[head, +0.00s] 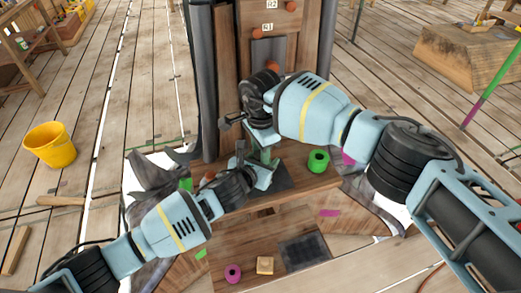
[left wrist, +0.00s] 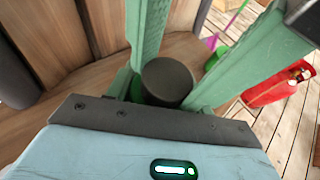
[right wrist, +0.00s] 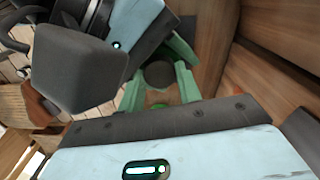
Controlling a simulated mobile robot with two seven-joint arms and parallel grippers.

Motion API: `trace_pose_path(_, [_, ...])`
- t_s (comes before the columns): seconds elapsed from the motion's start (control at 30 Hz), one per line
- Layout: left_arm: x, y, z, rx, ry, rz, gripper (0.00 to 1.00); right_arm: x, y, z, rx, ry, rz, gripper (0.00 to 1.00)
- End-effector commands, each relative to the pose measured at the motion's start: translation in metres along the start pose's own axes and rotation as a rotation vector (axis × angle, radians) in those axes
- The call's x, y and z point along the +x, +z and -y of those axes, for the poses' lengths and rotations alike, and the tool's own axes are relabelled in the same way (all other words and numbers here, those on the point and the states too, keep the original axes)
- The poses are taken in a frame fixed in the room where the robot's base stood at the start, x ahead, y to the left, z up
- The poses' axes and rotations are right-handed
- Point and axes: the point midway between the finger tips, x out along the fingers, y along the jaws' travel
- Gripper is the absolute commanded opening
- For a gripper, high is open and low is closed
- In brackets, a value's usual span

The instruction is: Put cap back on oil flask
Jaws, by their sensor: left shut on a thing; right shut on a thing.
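My right gripper (head: 262,140) reaches down from above over the wooden ledge; my left gripper (head: 262,174) is just below it, close to the ledge. In the left wrist view, the left gripper's green fingers are shut on a dark cylinder (left wrist: 167,80) with a flat round top. In the right wrist view, the right gripper's green fingers are shut on a dark round piece (right wrist: 158,74). I cannot tell which held piece is the flask and which the cap, or whether they touch. In the head view the hands hide both.
The lower board holds a magenta ring (head: 232,272), a wooden block (head: 265,265) and a dark pad (head: 304,252). A wooden column (head: 232,60) rises behind. A yellow bucket (head: 50,145) stands left.

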Motion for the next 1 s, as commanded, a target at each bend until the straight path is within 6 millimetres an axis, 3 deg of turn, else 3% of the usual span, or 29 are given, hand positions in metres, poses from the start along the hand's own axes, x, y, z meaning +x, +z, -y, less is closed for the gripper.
trace_pose_path(0.17, [-0.0005, -0.0002, 0.0055, 0.001, -0.011, 0.001, 0.00, -0.0015, 0.0013, 0.0019, -0.004, -0.009, 0.002, 0.07])
trace_pose_path(0.2, [-0.0006, -0.0002, 0.0057, 0.001, -0.011, 0.002, 0.00, -0.0016, 0.0013, 0.0020, -0.004, -0.009, 0.002, 0.39])
trace_pose_path(0.33, [-0.0005, -0.0001, 0.0049, 0.000, -0.009, 0.001, 0.00, -0.0014, 0.0014, 0.0015, -0.005, -0.007, 0.003, 0.56])
trace_pose_path(1.0, [0.0005, 0.0002, -0.0035, 0.000, 0.007, -0.001, 0.00, -0.0008, 0.0023, -0.0010, -0.008, 0.005, 0.004, 0.56])
